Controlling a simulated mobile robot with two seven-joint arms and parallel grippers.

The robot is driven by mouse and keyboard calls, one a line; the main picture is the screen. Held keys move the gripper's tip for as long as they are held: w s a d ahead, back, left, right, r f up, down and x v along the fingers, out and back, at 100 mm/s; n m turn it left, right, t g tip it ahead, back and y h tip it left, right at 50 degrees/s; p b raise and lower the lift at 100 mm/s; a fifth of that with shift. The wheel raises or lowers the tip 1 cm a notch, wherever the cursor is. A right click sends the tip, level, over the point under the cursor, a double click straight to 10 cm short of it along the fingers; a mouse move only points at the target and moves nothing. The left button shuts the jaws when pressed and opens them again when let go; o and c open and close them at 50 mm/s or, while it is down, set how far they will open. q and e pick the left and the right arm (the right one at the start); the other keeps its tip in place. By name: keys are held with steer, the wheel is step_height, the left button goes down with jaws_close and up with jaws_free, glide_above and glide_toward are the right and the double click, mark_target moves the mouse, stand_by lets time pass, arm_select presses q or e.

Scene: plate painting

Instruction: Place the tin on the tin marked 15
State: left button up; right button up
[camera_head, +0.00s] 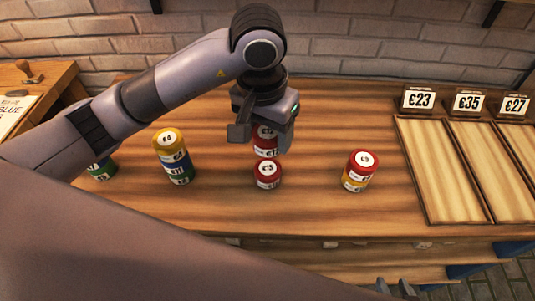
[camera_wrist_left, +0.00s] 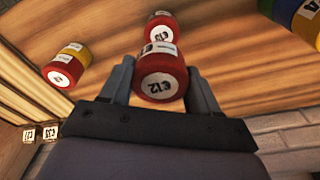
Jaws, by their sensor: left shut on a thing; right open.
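My left gripper (camera_head: 265,135) is shut on a red tin marked 12 (camera_head: 266,150). In the left wrist view the held tin (camera_wrist_left: 160,75) sits between the two fingers, its marked top toward the camera. The red tin marked 15 (camera_head: 267,175) stands on the table, just in front of the held tin in the head view. It also shows in the left wrist view (camera_wrist_left: 162,22), partly covered by the held tin. I cannot tell whether the two touch. My right gripper (camera_head: 398,288) shows only its fingertips at the bottom edge, open and empty.
A red tin on a yellow one (camera_head: 361,170) stands to the right. A taller yellow, blue and green stack (camera_head: 174,157) stands to the left, with another stack (camera_head: 103,171) partly behind my arm. Empty wooden trays (camera_head: 436,168) with price signs lie at the right.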

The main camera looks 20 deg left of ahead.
mark_target(269, 166)
arm_select(q)
step_height(269, 166, down, 7)
steer(key=shift+r, duration=0.1)
stand_by(0.3)
steer(key=shift+f, duration=0.25)
steer(key=o, duration=1.1)
steer(key=shift+r, duration=0.1)
steer(key=shift+o, duration=0.2)
